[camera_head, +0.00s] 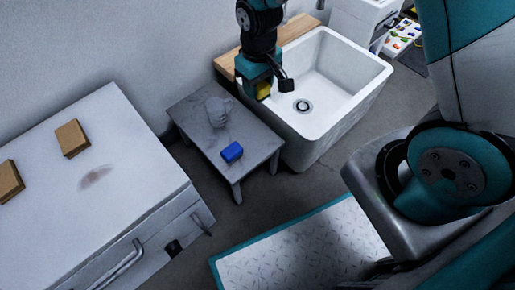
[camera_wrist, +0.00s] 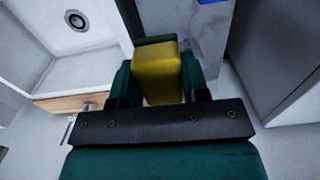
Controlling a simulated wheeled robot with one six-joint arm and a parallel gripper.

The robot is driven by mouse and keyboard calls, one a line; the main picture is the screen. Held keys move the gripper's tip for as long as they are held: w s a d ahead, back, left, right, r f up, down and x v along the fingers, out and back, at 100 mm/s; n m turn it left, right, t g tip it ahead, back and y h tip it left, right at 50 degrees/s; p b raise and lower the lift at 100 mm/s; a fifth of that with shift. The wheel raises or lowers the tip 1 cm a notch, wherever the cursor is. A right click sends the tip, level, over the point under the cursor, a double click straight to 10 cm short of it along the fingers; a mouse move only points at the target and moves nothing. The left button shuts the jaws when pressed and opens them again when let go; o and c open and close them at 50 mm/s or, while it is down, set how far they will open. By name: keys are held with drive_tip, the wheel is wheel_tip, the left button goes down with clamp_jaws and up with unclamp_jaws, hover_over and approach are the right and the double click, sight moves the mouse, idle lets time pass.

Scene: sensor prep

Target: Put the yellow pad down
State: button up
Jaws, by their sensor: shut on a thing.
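The yellow pad (camera_wrist: 158,75) is between the two fingers of my gripper (camera_wrist: 157,82) in the wrist view. My gripper is shut on it. In the head view the yellow pad (camera_head: 264,90) shows partly below my gripper (camera_head: 258,88), which hangs over the gap between the sink's left rim and the small grey table. The lower parts of the pad and what is directly under it are hard to make out.
A small grey table (camera_head: 190,108) holds a grey lumpy object (camera_head: 218,111) and a blue block (camera_head: 232,152). A white sink (camera_head: 340,125) with a wooden board (camera_head: 292,32) stands to its right. A white cabinet (camera_head: 125,185) at left carries two brown blocks (camera_head: 72,138).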

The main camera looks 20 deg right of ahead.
sight(258, 139)
wheel_tip(258, 139, down, 21)
drive_tip(key=b, duration=1.1)
drive_tip(key=shift+a+r, duration=0.1)
drive_tip(key=shift+r, duration=0.2)
drive_tip(key=o, duration=1)
drive_tip(key=shift+c, duration=0.2)
